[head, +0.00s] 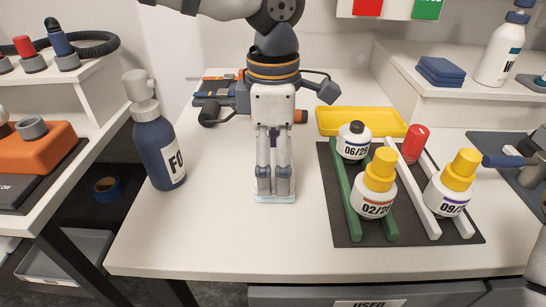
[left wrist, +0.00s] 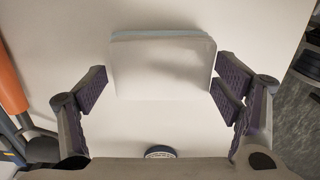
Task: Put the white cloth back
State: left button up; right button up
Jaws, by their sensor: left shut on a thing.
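The white cloth (left wrist: 161,68) is a flat folded pad with a pale blue lower layer. It lies between the purple finger pads of my left gripper (left wrist: 162,88), which is shut on its two sides. In the head view my left gripper (head: 274,180) points straight down at the middle of the bench, with the cloth (head: 274,199) at its fingertips. The cloth is on or very close to the bench top; I cannot tell which.
A blue spray bottle (head: 158,140) stands left. Right of the gripper, a dark mat (head: 408,236) holds green and white rails and several small bottles, with a yellow tray (head: 360,121) behind. A folded blue cloth (head: 440,71) lies on the right shelf. The front bench (head: 230,250) is clear.

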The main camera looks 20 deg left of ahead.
aim_at(273, 166)
pick_arm(q)
jog(key=o, duration=0.9)
jog(key=shift+f, duration=0.1)
jog(key=shift+o, duration=0.2)
notch_tip(273, 166, up, 12)
